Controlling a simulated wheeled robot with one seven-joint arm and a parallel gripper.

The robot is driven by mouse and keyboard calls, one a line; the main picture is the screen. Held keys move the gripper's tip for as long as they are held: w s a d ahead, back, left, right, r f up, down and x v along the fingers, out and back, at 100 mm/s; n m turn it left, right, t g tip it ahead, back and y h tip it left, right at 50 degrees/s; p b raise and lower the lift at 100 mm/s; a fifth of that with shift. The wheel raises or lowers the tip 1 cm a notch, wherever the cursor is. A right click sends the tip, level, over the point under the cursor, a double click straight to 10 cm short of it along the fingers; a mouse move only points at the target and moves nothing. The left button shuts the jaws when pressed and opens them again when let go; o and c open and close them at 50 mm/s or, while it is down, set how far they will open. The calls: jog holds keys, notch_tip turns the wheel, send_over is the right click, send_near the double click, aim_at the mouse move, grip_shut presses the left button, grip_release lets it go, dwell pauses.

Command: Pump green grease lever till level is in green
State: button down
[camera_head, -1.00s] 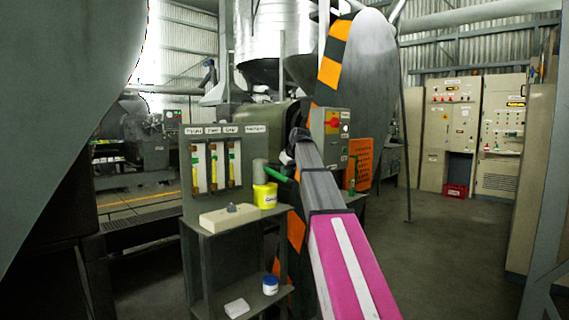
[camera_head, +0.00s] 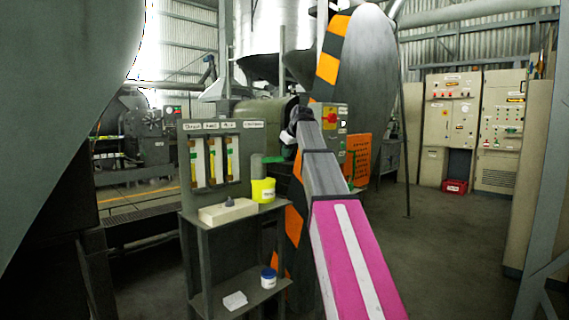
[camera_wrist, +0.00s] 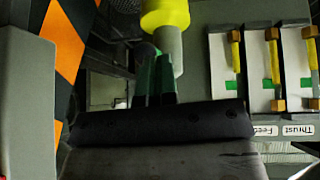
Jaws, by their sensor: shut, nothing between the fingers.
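The green lever (camera_head: 273,160) runs sideways from the top of the grey pump cylinder (camera_head: 257,167), which stands in a yellow pot (camera_head: 263,191) on the stand. Three level gauges (camera_head: 213,163) with yellow columns and green marks are on the panel left of the pot; one gauge (camera_wrist: 273,60) also shows in the upside-down wrist view. I cannot read exactly where the levels end. My gripper (camera_wrist: 156,62) is shut and empty, close to the grey cylinder (camera_wrist: 169,48). Its fingers overlap the dark green lever area, so I cannot tell whether they touch it.
The stand's top holds a beige box (camera_head: 227,212). An orange-black striped guard (camera_head: 297,213) is close behind my arm. Open floor (camera_head: 450,240) lies to the right.

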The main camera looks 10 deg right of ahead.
jog(key=v, duration=0.6)
jog(key=shift+s+d+f, duration=0.1)
jog(key=shift+f, duration=0.15)
dwell(0.9)
jog(key=s+a+f+m+g, duration=0.1)
jog(key=s+f, duration=0.1)
jog(key=f, duration=1)
jog(key=s+f+m+g+h, duration=0.1)
jog(key=s+f, duration=0.2)
jog(key=f, duration=1)
jog(key=s+a+f+m+g, duration=0.1)
jog(key=s+f+m, duration=0.1)
jog(key=f, duration=1)
jog(key=s+f+m+g+h, duration=0.1)
jog(key=s+f, duration=1)
jog(key=f, duration=0.2)
jog(key=s+f+m+g, duration=0.1)
jog(key=s+f+g, duration=0.1)
jog(key=s+f, duration=0.9)
notch_tip(320, 180, down, 3)
jog(key=shift+s+a+f+m+h, duration=0.15)
jog(key=shift+s+a+m+h, duration=0.15)
jog(key=shift+a+m+h, duration=0.1)
